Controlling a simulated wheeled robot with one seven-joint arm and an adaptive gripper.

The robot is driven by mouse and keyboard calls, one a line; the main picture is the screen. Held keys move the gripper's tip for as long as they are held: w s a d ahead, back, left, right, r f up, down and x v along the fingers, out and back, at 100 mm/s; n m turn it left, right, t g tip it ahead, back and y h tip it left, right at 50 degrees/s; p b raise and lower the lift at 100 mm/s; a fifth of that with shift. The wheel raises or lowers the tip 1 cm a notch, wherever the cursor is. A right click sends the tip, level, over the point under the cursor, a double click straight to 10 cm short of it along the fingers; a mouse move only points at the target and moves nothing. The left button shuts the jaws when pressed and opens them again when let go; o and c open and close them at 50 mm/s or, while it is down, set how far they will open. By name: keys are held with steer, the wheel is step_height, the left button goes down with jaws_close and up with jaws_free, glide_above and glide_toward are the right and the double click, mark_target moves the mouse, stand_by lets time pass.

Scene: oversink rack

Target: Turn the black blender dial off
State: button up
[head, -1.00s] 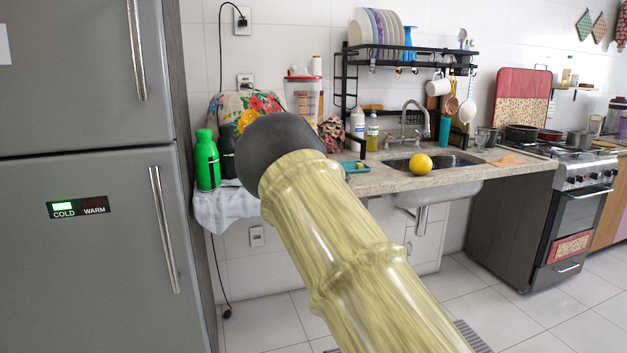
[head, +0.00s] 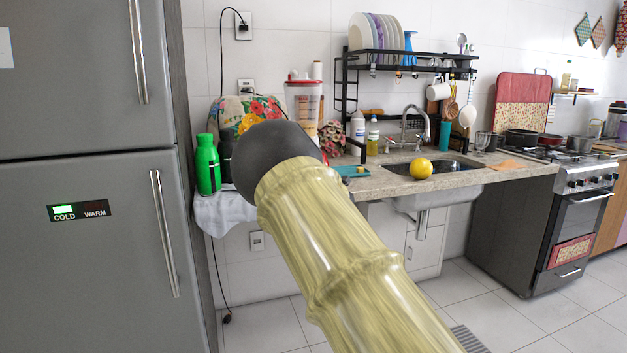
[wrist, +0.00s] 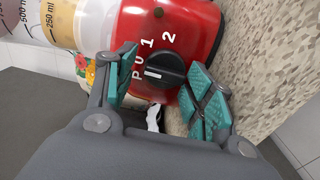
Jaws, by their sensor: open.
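The blender's black dial (wrist: 166,70) sits on its red base (wrist: 208,25) in the wrist view. The markings P, 0, 1 and 2 surround the dial. The white mark on the dial faces the P and 0 side; I cannot tell exactly which it lines up with. My gripper (wrist: 165,70) is open, its teal-padded fingers on either side of the dial; contact is unclear. In the head view the blender's clear jar (head: 303,104) shows behind my arm, which hides the base, dial and gripper.
A green bottle (head: 207,165) and a dark bottle (head: 226,157) stand left of my arm. A flowery cloth (head: 228,112) is behind. A teal tray (head: 352,171) and a yellow fruit (head: 421,168) lie to the right. The speckled counter (wrist: 265,50) is close to the right finger.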

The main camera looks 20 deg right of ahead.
steer(key=shift+s+f, duration=0.2)
steer(key=shift+f, duration=0.15)
steer(key=s, duration=0.7)
steer(key=shift+s+d+r, duration=0.15)
steer(key=shift+s+r, duration=0.1)
steer(key=shift+s, duration=0.1)
